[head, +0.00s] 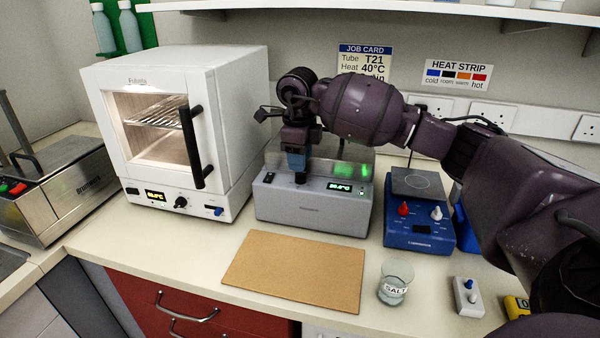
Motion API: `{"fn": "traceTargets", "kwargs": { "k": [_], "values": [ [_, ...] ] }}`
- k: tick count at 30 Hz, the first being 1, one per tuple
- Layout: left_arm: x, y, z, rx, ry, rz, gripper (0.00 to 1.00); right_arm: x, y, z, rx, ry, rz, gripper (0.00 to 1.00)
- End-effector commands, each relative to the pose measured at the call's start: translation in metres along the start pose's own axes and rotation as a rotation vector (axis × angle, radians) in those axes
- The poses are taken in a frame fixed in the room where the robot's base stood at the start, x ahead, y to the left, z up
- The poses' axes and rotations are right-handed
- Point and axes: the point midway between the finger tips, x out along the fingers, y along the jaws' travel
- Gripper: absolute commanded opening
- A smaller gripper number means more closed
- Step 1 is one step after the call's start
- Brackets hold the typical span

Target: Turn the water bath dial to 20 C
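The water bath (312,208) is a grey box with a clear lid, standing at the middle of the bench. Its front panel has a small lit green display (340,187), with digits too small to read surely. The black dial (300,178) is to the left of the display, on the front upper edge. My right gripper (297,166) points down over the dial with its blue-tipped fingers at or just above it. The fingers overlap, so I cannot tell whether they grip the dial. My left gripper is not in view.
A white oven (218,120) stands close on the left, its black handle sticking out. A blue hotplate stirrer (418,238) stands to the right. A brown board (295,270) lies in front, beside a salt jar (395,283). A shelf (400,8) runs above.

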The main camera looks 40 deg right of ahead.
Motion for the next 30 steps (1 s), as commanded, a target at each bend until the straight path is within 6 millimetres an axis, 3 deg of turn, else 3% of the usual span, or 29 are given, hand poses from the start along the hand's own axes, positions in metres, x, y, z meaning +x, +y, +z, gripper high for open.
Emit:
{"fn": "traceTargets", "kwargs": {
  "k": [3, 9, 21, 28, 30],
  "values": [
    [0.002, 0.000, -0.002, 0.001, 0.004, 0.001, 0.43, 0.020, 0.000, 0.000, 0.001, 0.001, 0.002, 0.39],
    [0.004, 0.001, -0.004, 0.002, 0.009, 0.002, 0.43, 0.039, 0.000, 0.000, 0.001, 0.000, 0.001, 0.39],
    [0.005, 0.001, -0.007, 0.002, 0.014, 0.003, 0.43, 0.045, 0.000, 0.000, 0.000, -0.001, 0.000, 0.39],
    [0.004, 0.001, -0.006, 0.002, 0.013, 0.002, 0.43, 0.045, 0.000, 0.000, 0.001, -0.001, 0.000, 0.06],
    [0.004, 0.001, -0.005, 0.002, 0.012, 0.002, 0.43, 0.045, 0.000, 0.000, 0.000, -0.001, 0.000, 0.05]
  ]
}}
